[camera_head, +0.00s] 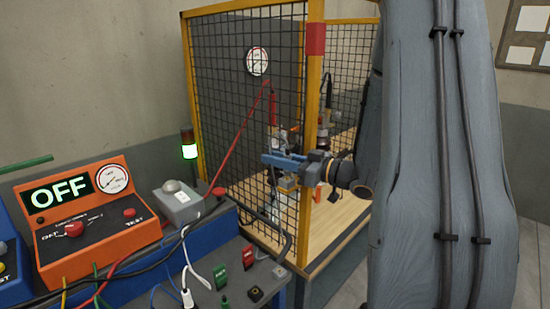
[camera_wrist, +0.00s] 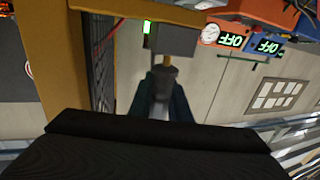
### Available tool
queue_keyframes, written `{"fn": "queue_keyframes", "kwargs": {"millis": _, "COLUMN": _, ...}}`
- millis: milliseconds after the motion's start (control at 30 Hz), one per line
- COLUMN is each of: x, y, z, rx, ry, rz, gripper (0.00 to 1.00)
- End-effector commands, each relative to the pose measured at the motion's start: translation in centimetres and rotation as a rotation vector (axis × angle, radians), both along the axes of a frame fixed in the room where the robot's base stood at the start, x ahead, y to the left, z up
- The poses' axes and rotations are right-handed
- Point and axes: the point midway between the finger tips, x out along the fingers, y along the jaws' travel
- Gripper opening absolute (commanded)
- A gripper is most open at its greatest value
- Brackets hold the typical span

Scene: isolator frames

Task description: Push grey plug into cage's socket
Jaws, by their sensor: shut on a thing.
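My gripper (camera_head: 267,159), with blue fingers, points left beside the yellow cage post in the head view. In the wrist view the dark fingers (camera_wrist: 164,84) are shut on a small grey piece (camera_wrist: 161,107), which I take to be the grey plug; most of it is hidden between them. A grey block (camera_wrist: 175,38) shows just beyond the fingertips; I cannot tell whether it touches the held piece. The cage (camera_head: 247,100) has black mesh in a yellow frame. I cannot make out its socket for certain.
An orange panel (camera_head: 95,222) reading OFF and a grey box (camera_head: 178,203) stand on the left. A lamp (camera_head: 189,147) glows green beside the cage. A wooden table (camera_head: 340,222) stands at the cage.

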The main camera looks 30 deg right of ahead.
Motion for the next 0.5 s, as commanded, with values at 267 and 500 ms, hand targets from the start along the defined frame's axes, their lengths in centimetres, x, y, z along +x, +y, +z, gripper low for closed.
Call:
{"fn": "queue_keyframes", "kwargs": {"millis": 267, "x": 0.0, "y": 0.0, "z": -0.7, "rx": 0.0, "ry": 0.0, "rz": 0.0, "gripper": 0.0}}
{"fn": "queue_keyframes", "kwargs": {"millis": 500, "x": 0.0, "y": 0.0, "z": -1.2, "rx": 0.0, "ry": 0.0, "rz": 0.0, "gripper": 0.0}}
